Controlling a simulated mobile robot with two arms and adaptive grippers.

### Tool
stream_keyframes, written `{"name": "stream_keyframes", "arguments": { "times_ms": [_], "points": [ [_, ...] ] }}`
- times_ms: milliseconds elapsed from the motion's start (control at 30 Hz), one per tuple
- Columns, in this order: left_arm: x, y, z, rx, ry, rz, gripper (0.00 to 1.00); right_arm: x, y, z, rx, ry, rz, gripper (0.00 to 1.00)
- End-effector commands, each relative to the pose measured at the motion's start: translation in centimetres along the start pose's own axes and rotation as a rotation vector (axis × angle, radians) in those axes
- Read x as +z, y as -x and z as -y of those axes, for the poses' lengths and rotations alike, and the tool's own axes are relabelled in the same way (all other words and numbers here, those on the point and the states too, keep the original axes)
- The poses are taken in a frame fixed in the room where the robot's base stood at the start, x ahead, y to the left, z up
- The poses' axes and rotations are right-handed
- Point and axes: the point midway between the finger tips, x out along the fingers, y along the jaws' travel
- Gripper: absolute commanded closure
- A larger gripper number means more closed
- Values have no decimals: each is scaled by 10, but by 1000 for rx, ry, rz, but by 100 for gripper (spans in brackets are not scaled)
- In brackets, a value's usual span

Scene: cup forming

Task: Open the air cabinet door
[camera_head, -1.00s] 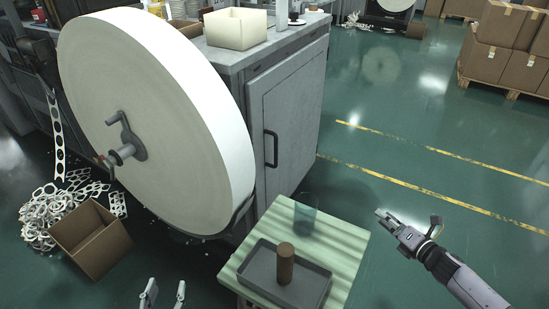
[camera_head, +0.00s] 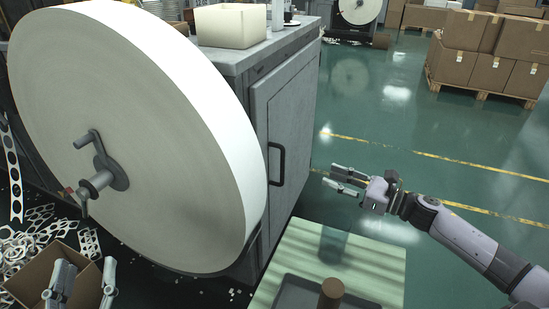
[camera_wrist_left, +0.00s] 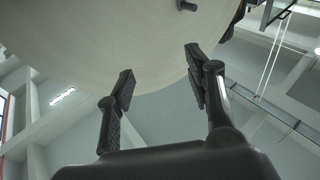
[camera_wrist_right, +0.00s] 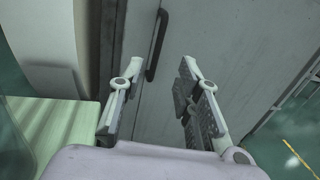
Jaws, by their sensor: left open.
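The air cabinet door (camera_head: 284,132) is a grey panel on the cabinet's side, and it is shut. Its dark vertical handle (camera_head: 277,164) is on the door's left edge; the handle also shows in the right wrist view (camera_wrist_right: 156,45), ahead of the fingers and left of centre between them. My right gripper (camera_head: 332,179) is open and empty, to the right of the handle and apart from it. It points left toward the door. My left gripper (camera_head: 80,284) is open and empty at the lower left, in front of the big paper roll.
A large white paper roll (camera_head: 120,140) stands left of the door. A small green-topped table (camera_head: 376,268) with a dark tray (camera_head: 290,295), a brown cylinder (camera_head: 331,292) and a clear cup (camera_head: 333,245) is below. A cardboard box (camera_head: 30,282) is at lower left.

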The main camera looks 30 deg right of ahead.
Motion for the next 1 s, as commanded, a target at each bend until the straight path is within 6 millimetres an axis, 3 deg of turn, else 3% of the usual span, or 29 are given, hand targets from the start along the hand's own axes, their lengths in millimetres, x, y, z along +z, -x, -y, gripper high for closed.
{"name": "stream_keyframes", "arguments": {
  "times_ms": [500,1000],
  "points": [
    [-63,11,-8,17,14,-366,52,1,-75,1,-2,-1,3,69],
    [-84,21,-10,23,20,-495,52,1,-146,2,-4,-3,3,69]
  ]
}}
